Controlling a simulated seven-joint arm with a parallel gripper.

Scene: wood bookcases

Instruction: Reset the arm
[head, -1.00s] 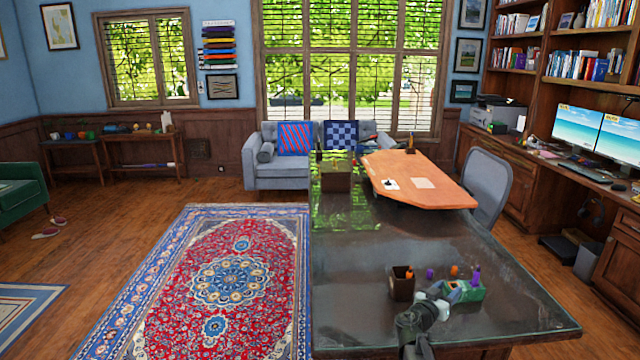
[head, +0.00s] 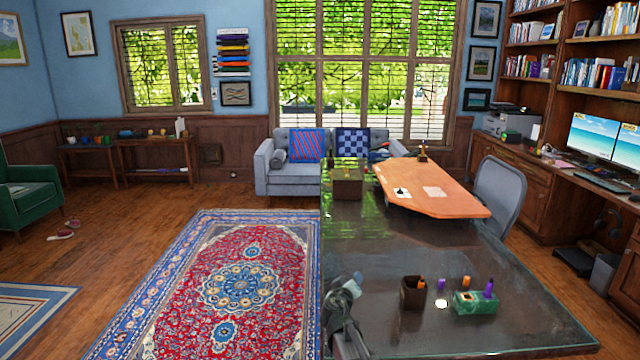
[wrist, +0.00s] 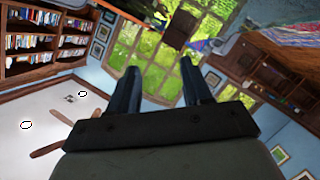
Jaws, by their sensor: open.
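My gripper (wrist: 160,80) is open, with its two dark fingers apart and only the distant window showing between them in the wrist view. In the head view my arm (head: 345,310) rises at the near left edge of the dark glass-topped table (head: 400,250), left of the small objects there. My gripper's fingers are hard to make out in that view. It appears clear of every object. The wrist view is strongly tilted and looks out across the room.
On the table stand a brown cup (head: 406,298) with an orange item in it, a green box (head: 462,306), small purple and orange items, and a white round thing (head: 441,303). A wooden board-like top (head: 430,188) lies farther back. A rug (head: 230,290) covers the floor at left.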

